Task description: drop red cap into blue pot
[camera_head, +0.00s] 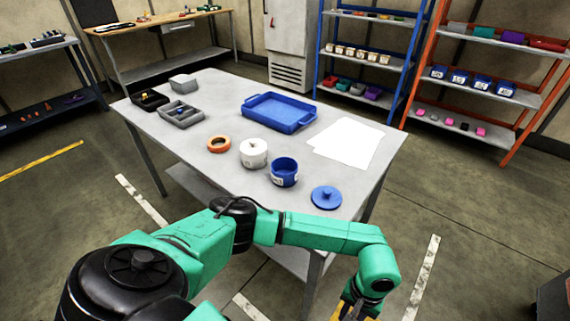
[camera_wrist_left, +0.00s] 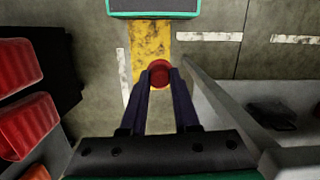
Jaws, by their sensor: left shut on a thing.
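The red cap (camera_wrist_left: 159,73) is held between the fingertips of my left gripper (camera_wrist_left: 160,78) in the left wrist view, above the floor. In the head view my left gripper (camera_head: 354,312) is partly cut off at the bottom edge, in front of the table, and the cap cannot be made out there. The blue pot (camera_head: 284,178) stands open and upright near the table's front edge, well up and left of the gripper. A blue lid (camera_head: 326,197) with a knob lies on the table to its right. My right gripper is not in view.
A white lidded pot (camera_head: 253,155) and an orange ring (camera_head: 219,144) are left of the blue pot. A blue tray (camera_head: 275,122) and white sheets (camera_head: 345,140) lie behind it. Red bins (camera_wrist_left: 25,125) show at the left in the wrist view.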

